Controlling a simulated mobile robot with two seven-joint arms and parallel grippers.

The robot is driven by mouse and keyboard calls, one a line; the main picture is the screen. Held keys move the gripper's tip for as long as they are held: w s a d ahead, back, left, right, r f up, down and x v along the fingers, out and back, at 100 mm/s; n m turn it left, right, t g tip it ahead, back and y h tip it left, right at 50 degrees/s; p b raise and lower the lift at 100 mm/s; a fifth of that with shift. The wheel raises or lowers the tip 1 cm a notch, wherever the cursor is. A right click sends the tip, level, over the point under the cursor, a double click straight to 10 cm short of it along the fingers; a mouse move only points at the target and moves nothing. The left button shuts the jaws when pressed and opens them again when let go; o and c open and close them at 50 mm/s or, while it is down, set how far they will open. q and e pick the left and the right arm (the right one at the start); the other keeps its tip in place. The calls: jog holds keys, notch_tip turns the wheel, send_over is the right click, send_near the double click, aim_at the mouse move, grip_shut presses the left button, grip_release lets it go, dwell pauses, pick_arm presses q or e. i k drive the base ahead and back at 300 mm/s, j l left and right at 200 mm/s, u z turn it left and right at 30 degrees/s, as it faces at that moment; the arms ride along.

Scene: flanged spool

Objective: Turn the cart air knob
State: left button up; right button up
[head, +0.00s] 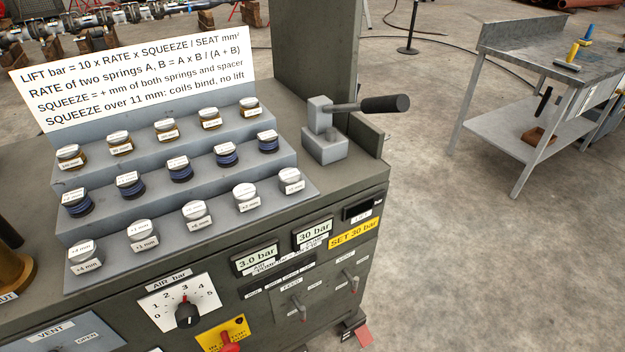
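The air knob (188,316) is a black round knob on a white dial plate (160,318) headed "AIR bar", low on the front of the dark green cart (360,215). The scale runs from 0 to 5, and the knob's red pointer is up, near the 3. A display (257,260) to its right reads 3.0 bar. Neither of my grippers is in view, and nothing covers the knob.
A red knob on a yellow plate (222,335) sits close to the right of the dial, and a vent panel (62,335) to its left. Above are a stepped rack (280,190) of springs and spacers and a black-handled lever (385,104). A metal table (530,45) stands back right.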

aim_at(188, 315)
jog(key=u, duration=1.3)
